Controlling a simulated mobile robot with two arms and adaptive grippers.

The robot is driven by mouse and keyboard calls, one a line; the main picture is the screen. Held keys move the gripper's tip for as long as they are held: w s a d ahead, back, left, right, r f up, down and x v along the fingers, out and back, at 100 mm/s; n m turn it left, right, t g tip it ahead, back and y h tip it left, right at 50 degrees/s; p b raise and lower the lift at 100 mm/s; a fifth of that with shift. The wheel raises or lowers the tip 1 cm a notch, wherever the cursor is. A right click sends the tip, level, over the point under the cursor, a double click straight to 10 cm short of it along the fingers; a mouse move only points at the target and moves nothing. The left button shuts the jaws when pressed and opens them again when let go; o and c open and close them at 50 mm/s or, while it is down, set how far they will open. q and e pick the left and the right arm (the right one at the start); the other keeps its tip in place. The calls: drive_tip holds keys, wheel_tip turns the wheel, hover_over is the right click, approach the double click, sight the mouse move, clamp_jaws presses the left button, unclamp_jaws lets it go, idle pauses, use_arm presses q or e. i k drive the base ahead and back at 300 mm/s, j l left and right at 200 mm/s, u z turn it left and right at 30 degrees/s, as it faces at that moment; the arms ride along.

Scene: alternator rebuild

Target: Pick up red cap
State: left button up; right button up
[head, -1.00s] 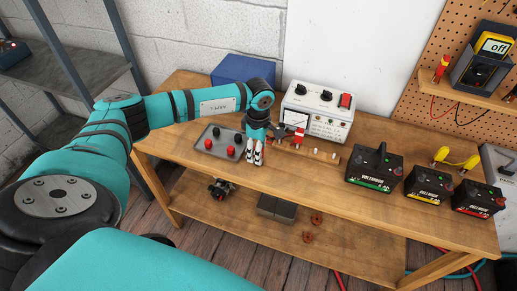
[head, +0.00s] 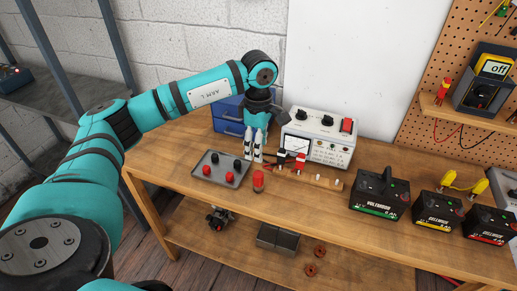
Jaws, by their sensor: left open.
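A grey tray (head: 221,167) on the wooden bench holds two red caps, a left one (head: 207,170) and a right one (head: 229,177), and two black ones, a far one (head: 215,157) and a right one (head: 237,164). A red cylindrical piece (head: 258,181) stands on the bench just right of the tray; I cannot tell whether it is a cap too. My left gripper (head: 253,157) points down, open and empty, above the bench beyond the tray's right end. My right gripper is out of view.
A blue drawer box (head: 228,117) is behind my gripper. Dark batteries (head: 379,196) stand at the right. The bench front is clear.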

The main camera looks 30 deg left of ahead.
sight(229, 176)
drive_tip(key=u, duration=1.3)
